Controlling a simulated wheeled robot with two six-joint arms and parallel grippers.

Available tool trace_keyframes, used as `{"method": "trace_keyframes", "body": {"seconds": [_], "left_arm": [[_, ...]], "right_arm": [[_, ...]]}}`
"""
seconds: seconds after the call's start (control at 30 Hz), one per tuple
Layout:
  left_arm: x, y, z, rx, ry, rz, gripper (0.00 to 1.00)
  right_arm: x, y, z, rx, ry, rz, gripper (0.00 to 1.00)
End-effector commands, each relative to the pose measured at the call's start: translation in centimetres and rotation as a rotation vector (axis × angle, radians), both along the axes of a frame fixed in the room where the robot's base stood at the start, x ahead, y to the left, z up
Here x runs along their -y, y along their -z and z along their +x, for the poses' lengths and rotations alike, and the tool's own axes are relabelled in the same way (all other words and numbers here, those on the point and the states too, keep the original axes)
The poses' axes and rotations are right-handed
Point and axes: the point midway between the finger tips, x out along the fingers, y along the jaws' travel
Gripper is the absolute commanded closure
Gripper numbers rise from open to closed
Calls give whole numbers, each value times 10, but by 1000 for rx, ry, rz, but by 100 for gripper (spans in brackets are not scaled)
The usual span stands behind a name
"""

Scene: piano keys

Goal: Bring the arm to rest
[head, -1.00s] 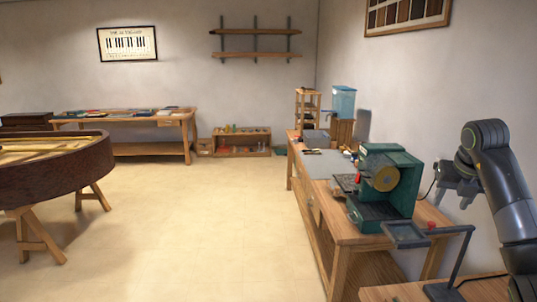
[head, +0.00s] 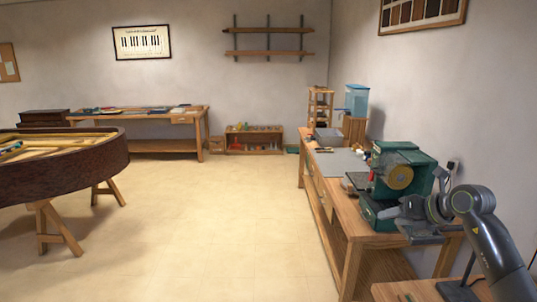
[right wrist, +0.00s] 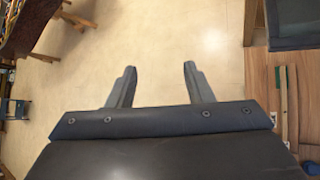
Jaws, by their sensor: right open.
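My right arm comes in from the right in the head view. Its gripper (head: 388,213) is beside the front of the green machine (head: 385,190), near the workbench's left edge. Whether it touches the machine cannot be told from the head view. In the right wrist view the two fingers (right wrist: 158,88) are spread apart with nothing between them, over bare floor. My left gripper is in neither view.
A wooden workbench (head: 344,209) runs along the right wall, with a blue-topped container (head: 357,99) farther back. A piano body (head: 75,170) on trestles stands at the left. The tiled floor (head: 225,215) between them is clear.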

Motion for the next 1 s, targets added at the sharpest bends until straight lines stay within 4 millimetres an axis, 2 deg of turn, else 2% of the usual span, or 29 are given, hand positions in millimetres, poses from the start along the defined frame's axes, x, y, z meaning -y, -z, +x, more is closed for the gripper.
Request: {"method": "trace_keyframes", "body": {"seconds": [0.03,0.1,0.2,0.3,0.43,0.6,0.77,0.87,1.0], "left_arm": [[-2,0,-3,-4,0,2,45],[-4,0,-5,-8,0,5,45],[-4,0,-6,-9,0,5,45],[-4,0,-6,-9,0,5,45],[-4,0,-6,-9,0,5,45],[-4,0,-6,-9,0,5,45],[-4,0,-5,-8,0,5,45],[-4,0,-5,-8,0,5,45],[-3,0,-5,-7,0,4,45]], "right_arm": [[-20,7,-4,49,-41,79,53],[-45,8,-11,126,-82,203,53],[-72,3,-24,227,-113,395,53],[-88,-6,-40,317,-109,595,53],[-91,-18,-63,412,-46,865,53],[-67,-24,-92,498,132,1208,53],[-27,-7,-119,530,396,1499,53],[1,16,-138,522,605,1653,53],[35,64,-172,469,942,1819,53]]}}
